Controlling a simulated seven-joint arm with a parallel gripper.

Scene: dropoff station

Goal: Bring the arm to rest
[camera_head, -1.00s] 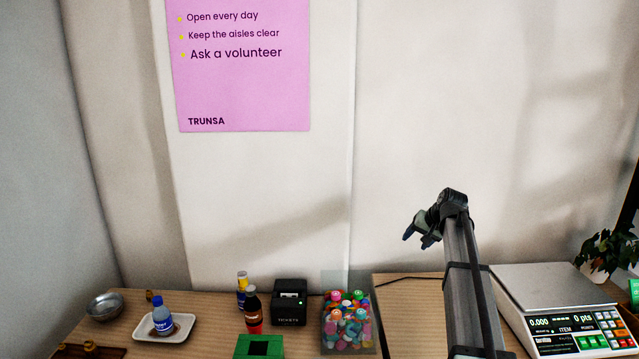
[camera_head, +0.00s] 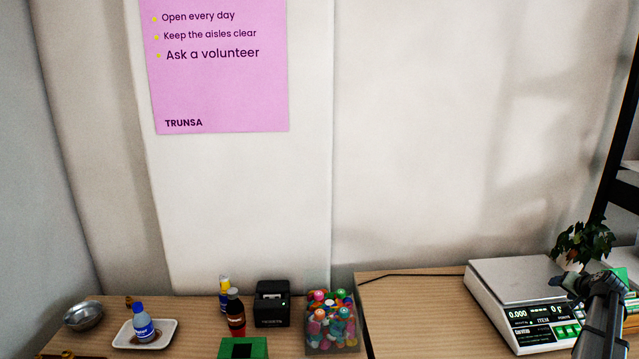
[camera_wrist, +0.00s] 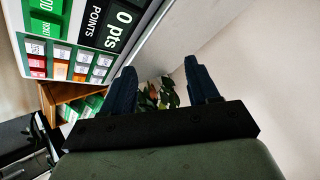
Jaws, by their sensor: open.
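My gripper (camera_wrist: 158,88) shows in the wrist view with its two dark fingers spread apart and nothing between them. In the head view my arm is at the lower right, in front of the scale's right part, and the fingertips are hard to make out. The weighing scale (camera_head: 515,268) stands on the right table; its panel (camera_wrist: 100,35) fills the upper left of the wrist view, close to the left finger.
A potted plant (camera_head: 583,243) stands behind my arm by a dark shelf frame (camera_head: 612,175). The table between tub and scale (camera_head: 415,310) is clear.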

